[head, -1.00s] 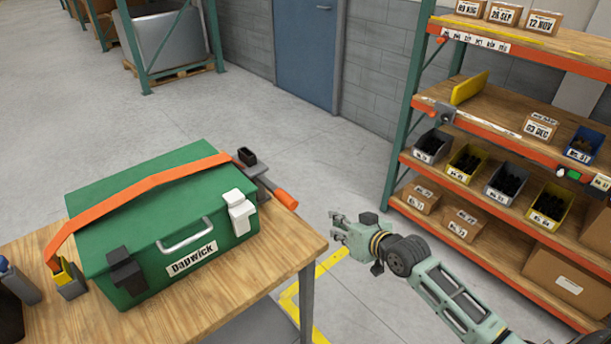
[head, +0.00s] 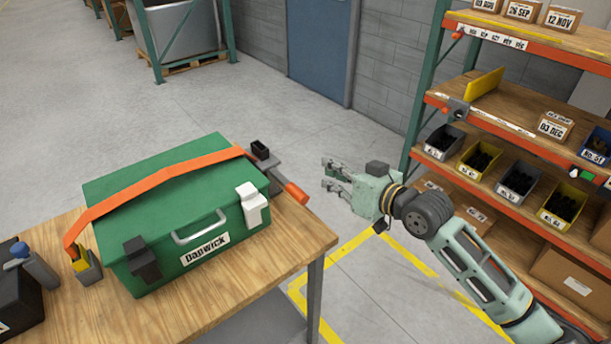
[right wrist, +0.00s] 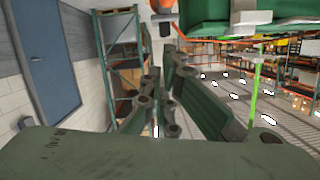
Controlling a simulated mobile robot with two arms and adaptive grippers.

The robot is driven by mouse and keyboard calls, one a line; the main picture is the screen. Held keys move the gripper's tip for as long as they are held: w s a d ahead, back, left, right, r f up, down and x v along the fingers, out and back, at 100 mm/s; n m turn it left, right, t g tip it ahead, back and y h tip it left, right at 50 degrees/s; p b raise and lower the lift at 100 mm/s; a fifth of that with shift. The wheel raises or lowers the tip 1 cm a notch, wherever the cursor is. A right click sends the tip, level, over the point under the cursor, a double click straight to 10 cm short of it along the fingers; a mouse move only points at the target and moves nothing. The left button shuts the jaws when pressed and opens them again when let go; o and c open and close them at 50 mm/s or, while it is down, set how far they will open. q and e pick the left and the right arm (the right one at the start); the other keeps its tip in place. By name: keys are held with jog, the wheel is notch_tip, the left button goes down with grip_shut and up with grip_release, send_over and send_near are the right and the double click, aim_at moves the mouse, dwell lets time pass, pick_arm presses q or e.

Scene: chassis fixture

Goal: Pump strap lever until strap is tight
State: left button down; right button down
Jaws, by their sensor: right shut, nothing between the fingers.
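An orange strap (head: 150,181) runs slackly arched over a green case (head: 170,236) labelled "Dapwick" on the wooden table (head: 230,272). At the case's right side the strap meets a dark ratchet (head: 262,162). Its lever, with an orange grip (head: 297,193), points toward the right front, past the table's edge. At the left the strap ends at a yellow and grey anchor (head: 86,265). My right gripper (head: 328,174) is to the right of the lever, beyond the table, apart from it. It is shut and empty; its fingers also show in the right wrist view (right wrist: 160,105). My left gripper is not in view.
A shelf rack with orange beams (head: 525,140) holds bins and boxes right behind my right arm. Open floor with yellow lines lies between table and rack.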

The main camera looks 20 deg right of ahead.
jog(key=p, duration=0.2)
send_over(289, 186)
jog(key=s+d, duration=0.3)
jog(key=d, duration=0.1)
jog(key=f, duration=0.2)
jog(key=shift+a+f+p, duration=0.2)
jog(key=shift+f+p, duration=0.25)
jog(key=shift+f, duration=1.5)
